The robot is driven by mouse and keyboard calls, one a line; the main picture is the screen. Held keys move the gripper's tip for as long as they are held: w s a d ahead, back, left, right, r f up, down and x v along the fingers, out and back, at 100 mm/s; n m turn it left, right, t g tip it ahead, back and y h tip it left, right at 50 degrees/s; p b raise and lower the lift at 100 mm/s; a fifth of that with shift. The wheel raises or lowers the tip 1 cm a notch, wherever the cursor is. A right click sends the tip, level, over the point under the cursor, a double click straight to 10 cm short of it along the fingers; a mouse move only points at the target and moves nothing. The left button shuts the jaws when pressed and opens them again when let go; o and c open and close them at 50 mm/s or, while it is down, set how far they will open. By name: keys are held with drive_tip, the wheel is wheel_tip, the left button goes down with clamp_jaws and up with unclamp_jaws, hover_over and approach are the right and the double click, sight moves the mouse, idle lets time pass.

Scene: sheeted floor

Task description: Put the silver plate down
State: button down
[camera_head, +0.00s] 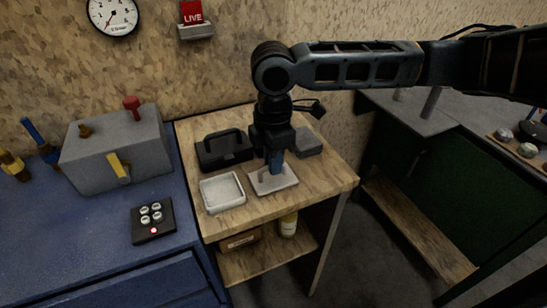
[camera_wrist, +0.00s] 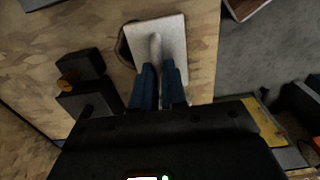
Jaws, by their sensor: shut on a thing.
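The silver plate (camera_head: 285,183) is a pale, flat square with an upright grip post, low over the right part of the wooden table. I cannot tell for sure whether its underside touches the wood. My gripper (camera_head: 272,172) points straight down with its blue fingers shut on the post. In the wrist view, the plate (camera_wrist: 176,35) lies level beyond the fingertips, and my gripper (camera_wrist: 158,72) has a finger on each side of the post. A dark patch shows along the plate's left edge there.
The wooden table (camera_head: 235,222) also holds a white square tray (camera_head: 222,192) just left of the plate, a black handled box (camera_head: 224,150) behind, and a grey block (camera_head: 307,142) at the back right. A blue bench with a button box (camera_head: 153,220) stands left.

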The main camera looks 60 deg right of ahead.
drive_tip(key=shift+f, duration=0.2)
drive_tip(key=c, duration=1.2)
unclamp_jaws()
drive_tip(key=shift+o, duration=0.2)
drive_tip(key=shift+r, duration=0.15)
wheel_tip(320, 180, up, 12)
drive_tip(key=b, duration=0.1)
